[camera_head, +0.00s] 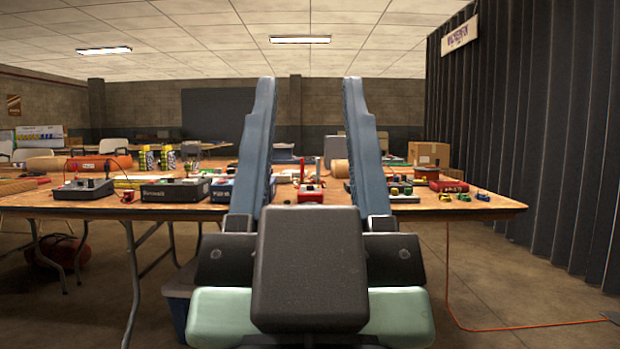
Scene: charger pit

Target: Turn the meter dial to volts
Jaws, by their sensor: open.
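My gripper (310,90) fills the foreground, its two long blue-grey fingers upright and wide apart, with nothing held between them. A wooden table (480,206) stands beyond it with several electrical boxes. A grey box with a dark top (83,189) at the table's left front has a small knob and red and black leads, and may be the meter. A small red box (311,194) shows between the fingers, also with something upright on it. No dial marking or pointer setting is readable. The fingers hide parts of the table.
A dark green box (174,191) and a blue box (222,190) stand along the front edge. Small yellow and green pieces (482,197) lie at the right. A dark curtain (535,140) closes the right side. An orange cable (520,328) crosses the floor.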

